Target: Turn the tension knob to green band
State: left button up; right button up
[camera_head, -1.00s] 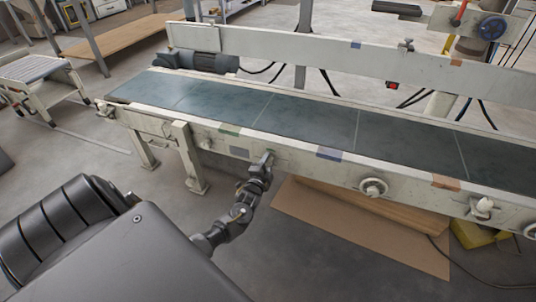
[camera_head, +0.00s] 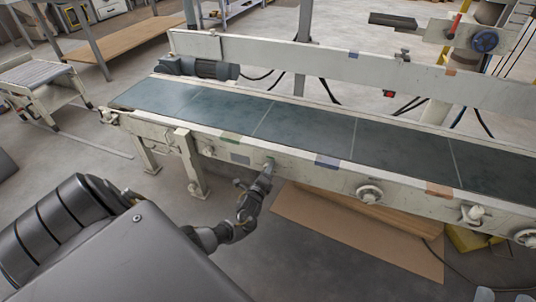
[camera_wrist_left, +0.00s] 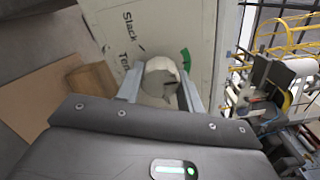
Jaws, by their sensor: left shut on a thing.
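The tension knob (camera_wrist_left: 160,75) is pale, round and worn. In the left wrist view it sits between the fingers of my left gripper (camera_wrist_left: 160,92), which is shut on it. A short green band (camera_wrist_left: 186,59) is on the panel just right of and above the knob. Black lettering, "Slack" and a partly hidden word starting "Te", is on the panel to the left. In the head view my left gripper (camera_head: 267,170) is at the front rail of the conveyor and hides most of the knob. I cannot tell where the knob's pointer is. My right gripper is not in view.
The conveyor belt (camera_head: 300,129) runs across behind the knob. A brown board (camera_head: 345,230) lies on the floor below. The floor in front of the rail is otherwise mostly open.

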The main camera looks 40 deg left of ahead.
pick_arm(q)
jog(key=shift+w, duration=0.1)
pick_arm(e)
jog(key=shift+w+a, duration=0.1)
dwell(0.3)
pick_arm(q)
jog(key=o, duration=1)
jog(key=shift+d, duration=0.1)
jog(key=p+v, duration=0.3)
jog(key=v, duration=0.7)
jog(key=shift+s+p, duration=0.35)
pick_arm(e)
jog(key=w+a+f+n+g, duration=0.1)
jog(key=a+f+g, duration=0.3)
jog(key=g, duration=0.3)
jog(key=shift+w+a+f+h, duration=0.2)
jog(key=shift+f+h, duration=0.2)
jog(key=shift+f, duration=0.15)
pick_arm(q)
jog(key=shift+d, duration=0.15)
